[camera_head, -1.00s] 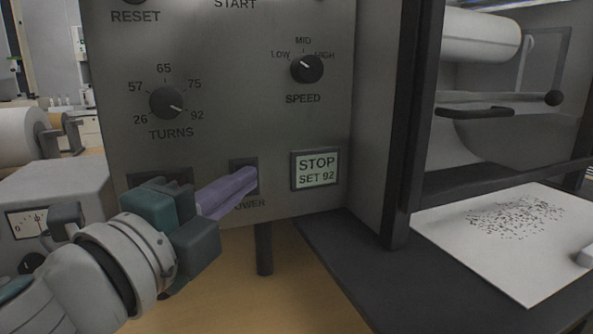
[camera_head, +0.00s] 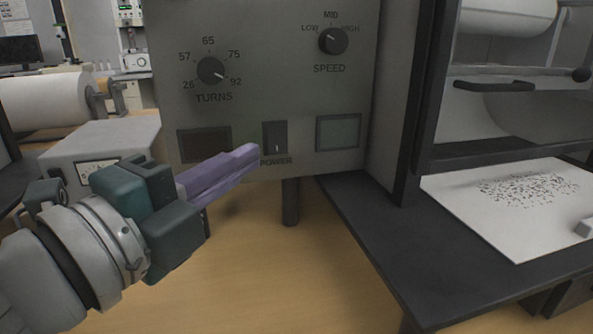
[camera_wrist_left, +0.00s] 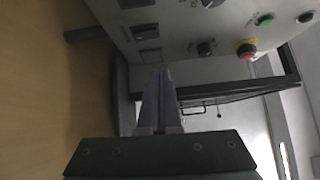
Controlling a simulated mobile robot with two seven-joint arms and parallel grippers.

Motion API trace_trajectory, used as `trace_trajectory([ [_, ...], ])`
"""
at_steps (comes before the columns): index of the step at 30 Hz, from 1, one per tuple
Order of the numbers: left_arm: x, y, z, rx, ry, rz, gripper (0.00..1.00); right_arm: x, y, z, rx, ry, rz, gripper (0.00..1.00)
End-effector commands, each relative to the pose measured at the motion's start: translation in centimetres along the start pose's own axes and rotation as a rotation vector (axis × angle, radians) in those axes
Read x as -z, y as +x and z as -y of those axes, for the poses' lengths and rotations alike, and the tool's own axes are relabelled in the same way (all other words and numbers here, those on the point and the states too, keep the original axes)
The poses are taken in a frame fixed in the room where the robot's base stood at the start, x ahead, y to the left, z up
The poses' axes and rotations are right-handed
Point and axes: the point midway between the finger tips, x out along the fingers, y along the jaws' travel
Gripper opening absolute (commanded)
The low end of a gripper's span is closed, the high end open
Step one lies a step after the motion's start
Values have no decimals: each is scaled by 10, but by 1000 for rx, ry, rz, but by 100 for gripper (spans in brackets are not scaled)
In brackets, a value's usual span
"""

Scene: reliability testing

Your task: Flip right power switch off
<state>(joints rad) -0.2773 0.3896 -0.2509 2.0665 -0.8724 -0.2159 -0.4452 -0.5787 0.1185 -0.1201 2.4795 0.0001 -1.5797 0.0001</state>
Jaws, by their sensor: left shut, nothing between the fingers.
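The power switch (camera_head: 275,137) is a small dark rocker above the POWER label, low on the grey control panel (camera_head: 300,100). It also shows as a dark rectangle in the left wrist view (camera_wrist_left: 145,32). My left gripper (camera_head: 251,154) has its purple fingers shut together with nothing between them. In the head view its tips are just below and left of the switch; a gap to the panel is hard to judge. The tips also show in the left wrist view (camera_wrist_left: 160,72), near the display window. The display (camera_head: 338,132) right of the switch is blank. My right gripper is not in view.
TURNS (camera_head: 210,71) and SPEED (camera_head: 333,41) knobs sit above the switch. A dark window (camera_head: 204,145) is left of it. A post (camera_head: 290,202) stands under the panel. A black frame and white speckled sheet (camera_head: 510,205) are at right.

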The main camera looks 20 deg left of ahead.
Motion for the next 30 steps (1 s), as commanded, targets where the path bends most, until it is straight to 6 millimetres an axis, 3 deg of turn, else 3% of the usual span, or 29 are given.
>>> trace_trajectory([
  [3,1,-20,0,-3,-2,-1,0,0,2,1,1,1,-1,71],
  [9,1,-36,3,-1,-2,-2,0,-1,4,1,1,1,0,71],
  [25,0,-39,4,0,-2,0,0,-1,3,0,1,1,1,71],
  [28,-6,-39,14,-13,-42,32,0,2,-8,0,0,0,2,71],
  [30,-17,-41,29,-42,-124,98,0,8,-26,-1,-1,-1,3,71],
])
